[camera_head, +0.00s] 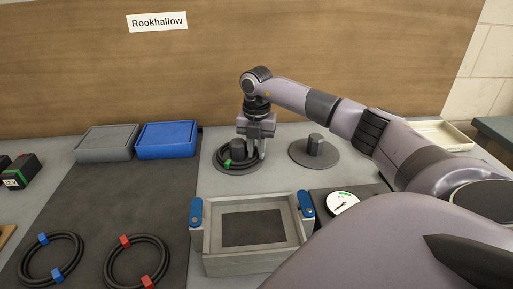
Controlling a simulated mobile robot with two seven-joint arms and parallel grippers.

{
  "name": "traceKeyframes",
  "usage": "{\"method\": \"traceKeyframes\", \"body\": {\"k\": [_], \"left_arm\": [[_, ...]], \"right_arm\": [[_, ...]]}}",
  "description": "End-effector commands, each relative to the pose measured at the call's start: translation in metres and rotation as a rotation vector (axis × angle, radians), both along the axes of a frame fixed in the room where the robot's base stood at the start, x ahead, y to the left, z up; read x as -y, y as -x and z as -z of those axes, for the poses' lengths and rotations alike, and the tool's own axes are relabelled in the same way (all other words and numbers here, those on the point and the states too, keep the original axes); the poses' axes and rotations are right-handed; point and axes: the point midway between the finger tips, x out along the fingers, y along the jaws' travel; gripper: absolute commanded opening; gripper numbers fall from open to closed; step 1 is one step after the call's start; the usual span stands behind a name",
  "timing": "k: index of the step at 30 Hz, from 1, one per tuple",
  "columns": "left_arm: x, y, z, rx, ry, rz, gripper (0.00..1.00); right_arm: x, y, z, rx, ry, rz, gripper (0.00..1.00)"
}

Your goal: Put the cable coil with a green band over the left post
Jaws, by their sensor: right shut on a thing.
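The black cable coil (237,171) with a green band (227,163) is around the left post (237,146), low down at its round base. My right gripper (259,155) points down at the right side of this post and is shut on the coil's right part. The fingers partly hide that side, so I cannot tell whether the coil lies fully flat. The right post (315,143) stands bare on its round base. My left gripper is not in view.
A coil with blue bands (53,259) and a coil with red bands (137,262) lie on the dark mat (112,198). A grey tray with blue clips (253,262) and a dial gauge (343,203) are in front of the posts. Grey (106,142) and blue (167,139) boxes stand behind.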

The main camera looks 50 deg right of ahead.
Motion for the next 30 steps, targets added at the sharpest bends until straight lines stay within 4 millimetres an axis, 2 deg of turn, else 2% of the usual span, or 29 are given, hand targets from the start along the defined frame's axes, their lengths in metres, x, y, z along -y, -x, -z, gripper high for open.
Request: {"method": "traceKeyframes", "body": {"k": [4,5,15,30], "left_arm": [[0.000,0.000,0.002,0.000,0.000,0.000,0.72],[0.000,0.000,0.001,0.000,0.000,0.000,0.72],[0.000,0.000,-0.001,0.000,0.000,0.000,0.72],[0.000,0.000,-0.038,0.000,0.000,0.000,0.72]], "right_arm": [[0.000,0.000,0.003,0.000,0.000,0.000,0.00],[0.000,0.000,0.003,0.001,-0.001,0.000,0.28],[0.000,0.000,0.000,0.000,0.000,0.000,0.29],[0.000,0.000,-0.041,0.002,0.000,0.000,0.29]]}}
